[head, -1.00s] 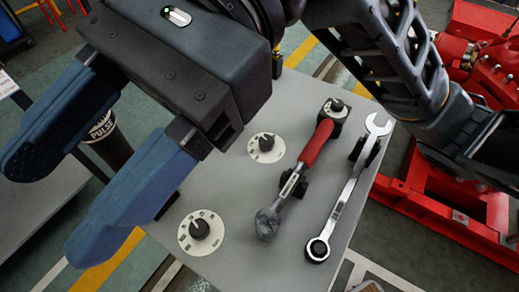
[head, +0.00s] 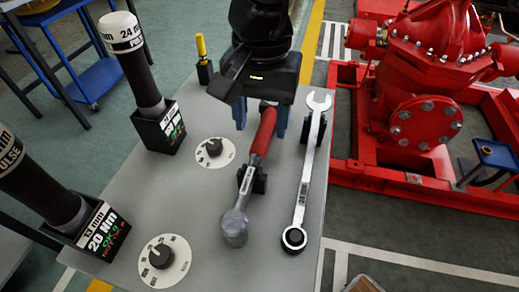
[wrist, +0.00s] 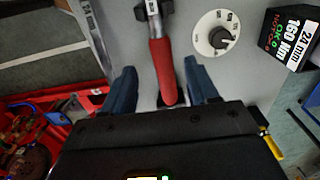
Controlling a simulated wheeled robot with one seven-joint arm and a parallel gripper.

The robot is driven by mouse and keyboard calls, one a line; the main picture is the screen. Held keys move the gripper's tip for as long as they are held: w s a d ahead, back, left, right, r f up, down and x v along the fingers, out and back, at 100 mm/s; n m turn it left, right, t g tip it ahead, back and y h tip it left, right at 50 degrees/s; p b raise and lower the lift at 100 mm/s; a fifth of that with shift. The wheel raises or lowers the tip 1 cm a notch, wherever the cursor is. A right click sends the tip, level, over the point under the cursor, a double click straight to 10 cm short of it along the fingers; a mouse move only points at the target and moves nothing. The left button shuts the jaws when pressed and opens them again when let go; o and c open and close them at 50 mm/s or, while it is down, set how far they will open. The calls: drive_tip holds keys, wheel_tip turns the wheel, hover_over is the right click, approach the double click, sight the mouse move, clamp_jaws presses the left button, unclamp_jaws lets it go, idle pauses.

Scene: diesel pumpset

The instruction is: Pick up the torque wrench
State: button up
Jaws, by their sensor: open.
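The torque wrench, with a red handle (head: 263,132) and a grey head (head: 234,226), lies in black holders on the grey table, head toward the front. My gripper (head: 261,122) is at the far end of the red handle in the head view, its blue fingers on either side. In the wrist view, the red handle (wrist: 164,68) runs between the two open fingers of my gripper (wrist: 162,84), with gaps on both sides. The handle's end is partly hidden by the gripper body. I cannot tell how high the fingers are relative to the handle.
A silver combination spanner (head: 303,185) lies close to the right of the wrench. Dials (head: 163,262) and upright black tools in labelled holders (head: 163,130) stand to the left. A yellow-handled tool (head: 202,60) stands behind. A red pump (head: 420,80) is right of the table.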

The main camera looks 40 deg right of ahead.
sight(259, 144)
drive_tip(key=f, duration=0.6)
drive_tip(key=shift+s+a, duration=0.1)
drive_tip(key=shift+a, duration=0.2)
clamp_jaws()
drive_tip(key=shift+r, duration=0.1)
